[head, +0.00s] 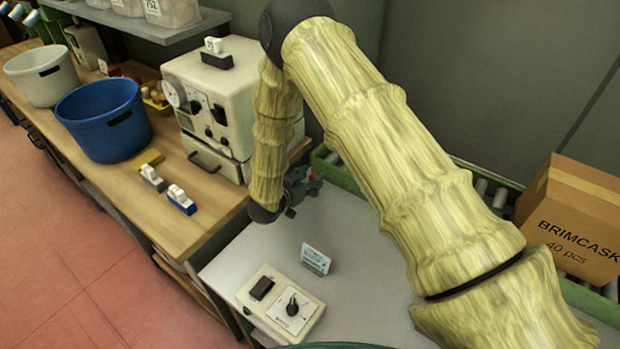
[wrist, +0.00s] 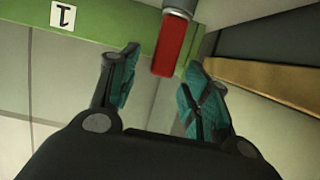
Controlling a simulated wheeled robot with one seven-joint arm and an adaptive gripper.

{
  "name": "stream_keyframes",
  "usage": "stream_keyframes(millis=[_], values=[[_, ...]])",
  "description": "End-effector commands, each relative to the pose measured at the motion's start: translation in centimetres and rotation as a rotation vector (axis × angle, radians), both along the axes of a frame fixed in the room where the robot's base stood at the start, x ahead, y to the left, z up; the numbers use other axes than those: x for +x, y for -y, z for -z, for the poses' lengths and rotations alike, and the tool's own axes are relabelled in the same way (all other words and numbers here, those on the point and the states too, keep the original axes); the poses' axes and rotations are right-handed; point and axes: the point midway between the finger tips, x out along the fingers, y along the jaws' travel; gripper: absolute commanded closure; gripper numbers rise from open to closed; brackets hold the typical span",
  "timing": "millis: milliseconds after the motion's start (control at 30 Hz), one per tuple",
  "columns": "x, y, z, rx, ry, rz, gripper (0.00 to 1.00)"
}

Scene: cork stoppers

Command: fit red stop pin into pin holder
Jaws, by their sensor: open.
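A red block-like pin (wrist: 173,48) shows at the top of the wrist view. Its upper end meets a grey cylindrical part (wrist: 182,6) at the picture's edge; I cannot tell whether that part is the pin holder. My gripper (wrist: 160,85) is open, its teal-padded fingers apart, with the red pin beyond and between the fingertips, towards the right one. I see no finger contact with it. In the head view my gripper (head: 304,188) hangs by the green conveyor rail, with a small red spot beside it. No pin holder can be clearly made out.
The green rail (wrist: 100,30) carries a white label. A roller conveyor with a cardboard box (head: 575,215) is at the right. A control box (head: 262,312) and small card (head: 316,259) stand on the grey table. A wooden bench (head: 205,215) holds bins and a cream machine (head: 225,80).

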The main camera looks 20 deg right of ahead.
Motion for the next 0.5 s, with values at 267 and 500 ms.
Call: stream_keyframes(millis=[267,500], values=[[-1.5,-1.9,-0.8,-0.001,0.001,-0.003,0.52],[-4.2,-5.2,-2.1,0.0,0.0,-0.002,0.52]])
